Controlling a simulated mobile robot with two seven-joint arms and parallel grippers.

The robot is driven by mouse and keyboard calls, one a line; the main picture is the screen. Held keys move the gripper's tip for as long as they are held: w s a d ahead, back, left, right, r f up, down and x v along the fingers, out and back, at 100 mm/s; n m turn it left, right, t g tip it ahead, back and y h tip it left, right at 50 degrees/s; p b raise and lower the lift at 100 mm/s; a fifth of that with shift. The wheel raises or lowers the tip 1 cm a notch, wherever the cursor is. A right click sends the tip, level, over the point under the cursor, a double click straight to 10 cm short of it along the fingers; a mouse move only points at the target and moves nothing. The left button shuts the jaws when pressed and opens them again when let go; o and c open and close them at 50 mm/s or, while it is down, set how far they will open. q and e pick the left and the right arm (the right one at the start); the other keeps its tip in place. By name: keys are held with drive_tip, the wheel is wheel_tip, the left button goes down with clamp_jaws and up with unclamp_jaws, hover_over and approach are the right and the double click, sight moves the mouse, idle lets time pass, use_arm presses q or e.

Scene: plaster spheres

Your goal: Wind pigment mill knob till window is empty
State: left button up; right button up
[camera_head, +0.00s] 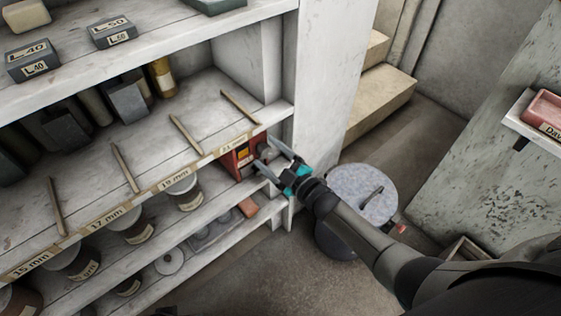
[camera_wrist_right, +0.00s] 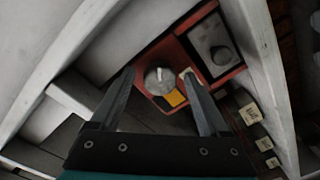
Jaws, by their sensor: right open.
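The pigment mill (camera_head: 229,162) is a small red box under the front edge of a shelf, beside the white upright. In the right wrist view, its red face (camera_wrist_right: 150,58) carries a round grey knob (camera_wrist_right: 158,82) with a pale mark. A yellow-orange window (camera_wrist_right: 175,98) shows just below the knob, so colour is visible in it. My right gripper (camera_head: 262,152) reaches the mill from the right. It is open, and its fingers appear on either side of the knob in the wrist view; contact cannot be told. My left gripper is not in view.
A grey panel with a round part (camera_wrist_right: 213,47) sits beside the knob. The white upright (camera_head: 323,80) stands close to my right gripper. Labelled jars (camera_head: 185,192) fill the shelf below. A round grey-topped drum (camera_head: 350,190) stands on the floor under my right arm.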

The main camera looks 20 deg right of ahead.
drive_tip(key=shift+s+d, duration=0.15)
drive_tip(key=shift+s, duration=0.15)
drive_tip(key=p+v, duration=0.2)
drive_tip(key=v, duration=0.2)
drive_tip(key=shift+s+r, duration=0.1)
drive_tip(key=shift+s, duration=0.15)
drive_tip(key=p, duration=0.3)
approach(267, 153)
drive_tip(key=shift+v, duration=2.9)
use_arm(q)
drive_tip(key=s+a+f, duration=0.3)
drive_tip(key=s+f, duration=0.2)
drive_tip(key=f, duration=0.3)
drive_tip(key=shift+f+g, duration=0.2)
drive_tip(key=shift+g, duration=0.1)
use_arm(e)
drive_tip(key=shift+d, duration=0.1)
